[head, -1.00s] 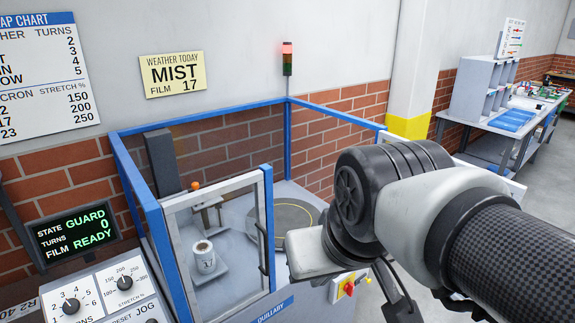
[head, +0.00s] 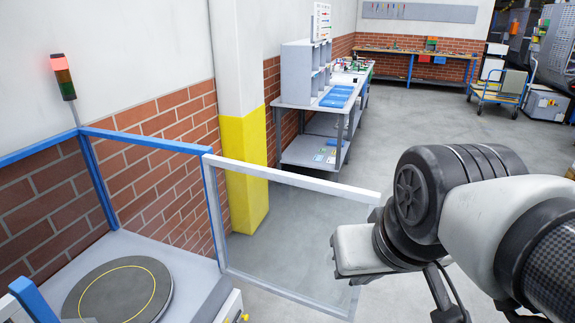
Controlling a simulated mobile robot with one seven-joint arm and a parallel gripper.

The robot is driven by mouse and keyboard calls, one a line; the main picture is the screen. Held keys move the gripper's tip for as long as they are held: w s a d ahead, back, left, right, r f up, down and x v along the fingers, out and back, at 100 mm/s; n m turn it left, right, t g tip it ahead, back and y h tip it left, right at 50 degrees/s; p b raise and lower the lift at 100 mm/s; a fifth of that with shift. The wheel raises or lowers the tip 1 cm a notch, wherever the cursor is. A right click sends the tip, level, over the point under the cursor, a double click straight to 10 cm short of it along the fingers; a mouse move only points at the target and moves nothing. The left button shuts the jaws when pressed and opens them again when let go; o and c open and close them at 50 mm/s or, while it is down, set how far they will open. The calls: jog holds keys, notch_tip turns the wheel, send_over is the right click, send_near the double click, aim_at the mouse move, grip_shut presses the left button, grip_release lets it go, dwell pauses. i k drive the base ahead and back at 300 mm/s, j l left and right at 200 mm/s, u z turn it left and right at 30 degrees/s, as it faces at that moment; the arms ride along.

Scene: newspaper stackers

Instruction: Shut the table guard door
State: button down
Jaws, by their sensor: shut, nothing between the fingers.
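The table guard door (head: 290,179) is a clear panel in a pale frame. It stands swung open, out from a blue post (head: 215,215) at the right of the machine's guard. Its free edge is at the right, partly behind my wrist. The round turntable (head: 118,292) with a yellow ring lies inside the guard at lower left, its side exposed. My gripper (head: 447,302) is at the lower right, to the right of the door's free edge. It is dark, shut and empty, and partly cut off by the frame. I cannot tell whether my arm touches the door.
A yellow and white pillar (head: 246,170) stands behind the door. A grey bench (head: 320,110) with shelves runs along the brick wall. A blue cart (head: 500,90) stands far right. The floor between is clear. A signal tower (head: 64,76) shows red at left.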

aim_at(373, 199)
jog(key=i+l+z, duration=0.35)
jog(key=i+z, duration=0.35)
jog(key=i, duration=0.15)
jog(key=i+u, duration=0.2)
jog(key=u, duration=0.3)
jog(key=i+l+u, duration=0.1)
jog(key=u, duration=0.35)
jog(key=i+l+u, duration=0.15)
jog(key=u, duration=0.35)
jog(key=i+l+u, duration=0.15)
jog(key=u, duration=0.35)
jog(key=l+u, duration=0.3)
jog(key=u, duration=0.2)
jog(key=i+l+u, duration=0.1)
jog(key=l+u, duration=0.2)
jog(key=u, duration=0.15)
jog(key=l+u, duration=0.25)
jog(key=u, duration=0.25)
jog(key=l+u, duration=0.25)
jog(key=u, duration=0.25)
jog(key=k+j+z, duration=0.15)
jog(key=z, duration=0.35)
jog(key=k+j+z, duration=0.25)
jog(key=z, duration=0.2)
jog(key=k+j+z, duration=0.1)
jog(key=z, duration=0.4)
jog(key=k, duration=0.1)
